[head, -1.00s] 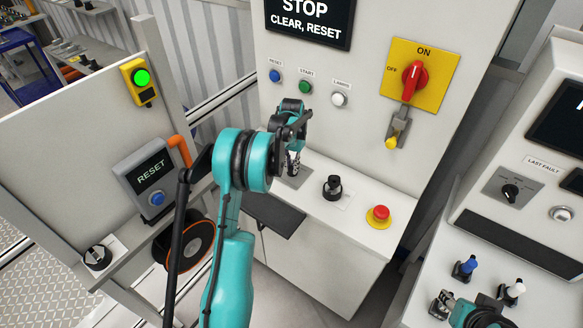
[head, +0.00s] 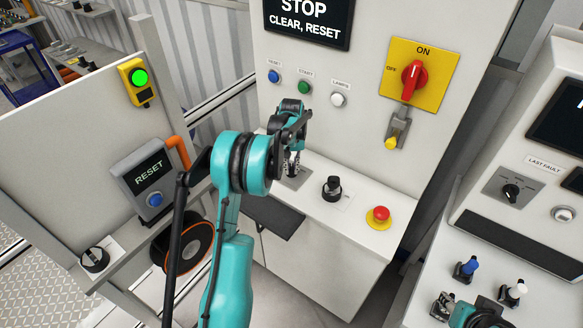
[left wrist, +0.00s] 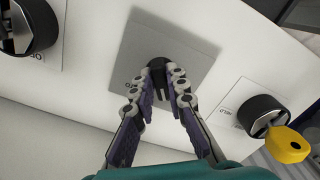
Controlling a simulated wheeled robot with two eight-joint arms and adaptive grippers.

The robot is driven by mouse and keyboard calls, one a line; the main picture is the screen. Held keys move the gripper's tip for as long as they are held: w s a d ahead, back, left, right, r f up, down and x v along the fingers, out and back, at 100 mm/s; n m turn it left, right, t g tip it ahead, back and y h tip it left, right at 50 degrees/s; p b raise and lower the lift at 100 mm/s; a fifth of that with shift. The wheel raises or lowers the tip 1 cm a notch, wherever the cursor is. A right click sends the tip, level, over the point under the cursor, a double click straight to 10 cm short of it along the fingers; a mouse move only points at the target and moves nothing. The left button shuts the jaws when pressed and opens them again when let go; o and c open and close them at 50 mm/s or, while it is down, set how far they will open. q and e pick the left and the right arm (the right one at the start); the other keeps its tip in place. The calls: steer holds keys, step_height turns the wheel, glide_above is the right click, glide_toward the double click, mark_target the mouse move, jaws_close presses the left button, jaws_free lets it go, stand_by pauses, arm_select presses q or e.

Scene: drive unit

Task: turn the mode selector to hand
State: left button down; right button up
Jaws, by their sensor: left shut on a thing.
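The mode selector appears to be the black knob (left wrist: 158,76) on a square grey plate (left wrist: 172,49) in the left wrist view. In the head view its plate (head: 299,181) shows on the ledge, and the knob is mostly hidden by my gripper. My left gripper (head: 292,168) reaches down onto it. In the left wrist view the fingers (left wrist: 162,80) are closed on the knob's sides. Lettering by the plate is covered and too small to read. My right arm (head: 465,315) shows only partly at the bottom right; its jaws are not clear.
Another black knob (head: 332,187) and a red emergency button (head: 378,215) stand on the ledge. The left wrist view shows a black lock with a yellow key (left wrist: 288,145) beside the plate. A red rotary switch (head: 412,78) and small buttons are on the upright panel.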

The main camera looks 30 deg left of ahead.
mark_target(292, 168)
arm_select(q)
steer(key=c, duration=1.5)
jaws_free()
steer(key=shift+c, duration=0.2)
step_height(292, 168, up, 12)
